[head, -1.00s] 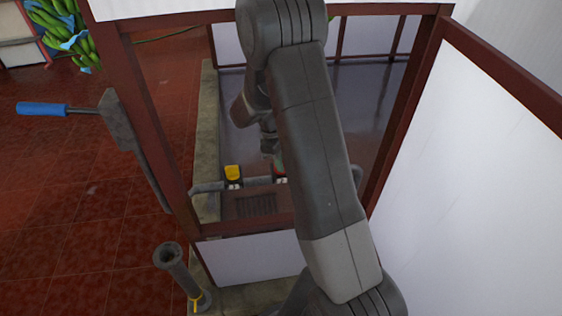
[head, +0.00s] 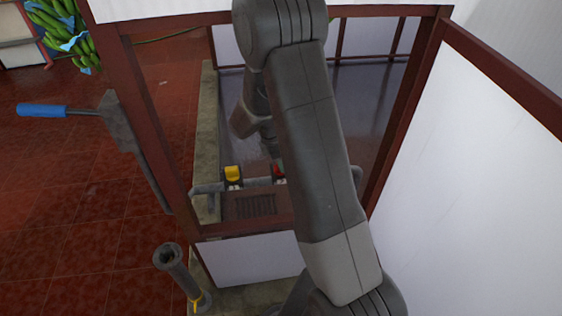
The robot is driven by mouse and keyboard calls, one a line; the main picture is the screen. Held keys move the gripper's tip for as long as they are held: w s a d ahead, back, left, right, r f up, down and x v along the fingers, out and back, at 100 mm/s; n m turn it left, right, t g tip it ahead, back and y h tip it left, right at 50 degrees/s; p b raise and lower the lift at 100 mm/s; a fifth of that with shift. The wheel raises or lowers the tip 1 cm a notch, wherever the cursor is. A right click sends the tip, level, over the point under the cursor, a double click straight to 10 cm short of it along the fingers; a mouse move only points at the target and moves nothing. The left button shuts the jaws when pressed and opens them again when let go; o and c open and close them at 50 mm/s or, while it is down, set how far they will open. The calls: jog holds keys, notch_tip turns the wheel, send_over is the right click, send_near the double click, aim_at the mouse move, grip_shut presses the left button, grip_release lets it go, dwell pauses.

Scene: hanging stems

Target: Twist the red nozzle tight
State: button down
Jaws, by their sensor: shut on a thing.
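The red nozzle (head: 278,170) shows as a small red patch on the grey pipe, just left of my big arm link, which hides part of it. My gripper (head: 279,161) is at the nozzle from above. Its fingers are mostly hidden behind the arm link, with only a small bit showing, and it is shut on the red nozzle. A yellow nozzle (head: 233,174) sits on the same pipe to the left, apart from the gripper.
The grey pipe (head: 207,188) runs across the front of a red-framed booth with white panels (head: 480,170). A blue-handled lever (head: 42,110) sticks out left. A dark upright tube (head: 172,258) stands in front. Green bananas (head: 62,30) hang at back left.

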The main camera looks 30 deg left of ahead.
jog(key=shift+f+n, duration=0.1)
jog(key=shift+n, duration=0.2)
jog(key=c, duration=0.8)
grip_release()
jog(key=shift+c, duration=0.2)
jog(key=shift+r+p, duration=3.3)
jog(key=shift+r, duration=1.05)
jog(key=shift+f, duration=0.1)
